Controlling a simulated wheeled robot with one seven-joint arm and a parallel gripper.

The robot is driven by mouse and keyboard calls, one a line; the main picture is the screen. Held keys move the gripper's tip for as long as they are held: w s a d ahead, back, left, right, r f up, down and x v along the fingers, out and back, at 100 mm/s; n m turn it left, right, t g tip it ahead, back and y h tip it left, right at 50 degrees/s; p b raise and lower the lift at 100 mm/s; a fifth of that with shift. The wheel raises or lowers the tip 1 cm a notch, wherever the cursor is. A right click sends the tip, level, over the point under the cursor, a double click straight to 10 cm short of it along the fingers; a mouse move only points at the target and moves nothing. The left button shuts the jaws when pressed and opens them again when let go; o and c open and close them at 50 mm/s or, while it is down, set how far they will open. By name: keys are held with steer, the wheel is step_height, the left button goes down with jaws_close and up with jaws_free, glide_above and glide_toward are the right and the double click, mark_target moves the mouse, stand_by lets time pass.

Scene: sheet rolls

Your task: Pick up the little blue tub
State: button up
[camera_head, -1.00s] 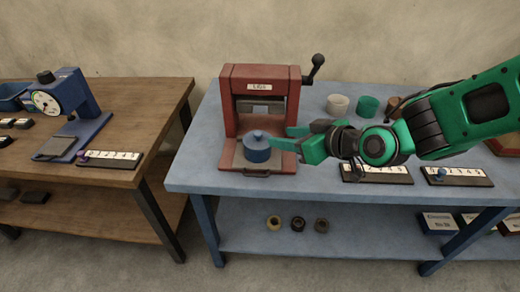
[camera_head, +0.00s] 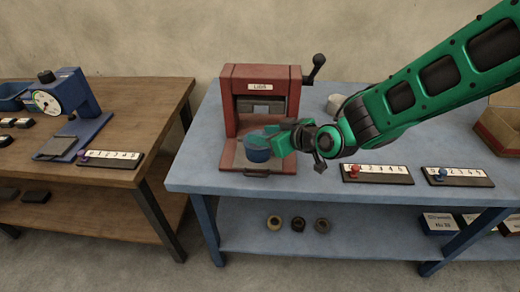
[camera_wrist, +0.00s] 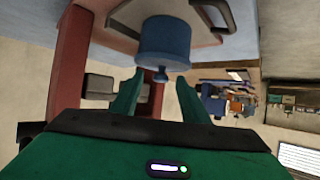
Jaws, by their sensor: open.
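The little blue tub (camera_head: 257,155) stands upright on the base of the red press, in front of its opening. In the wrist view the tub (camera_wrist: 164,42), with a small knob on its lid, appears upside down just beyond my fingertips. My gripper (camera_wrist: 159,78) is open, with one finger to each side of the knob's line. In the head view my gripper (camera_head: 272,137) is at the tub's upper right and hides its lid and knob. I cannot tell whether the fingers touch it.
The red press (camera_head: 232,105) rises close behind the tub, with a crank at its upper right. Two numbered slide strips, with a red knob (camera_head: 355,170) and a blue knob (camera_head: 442,175), lie to the right on the blue table (camera_head: 320,190). A box (camera_head: 500,130) stands far right.

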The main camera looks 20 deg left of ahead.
jaws_close()
steer(key=shift+r, duration=0.15)
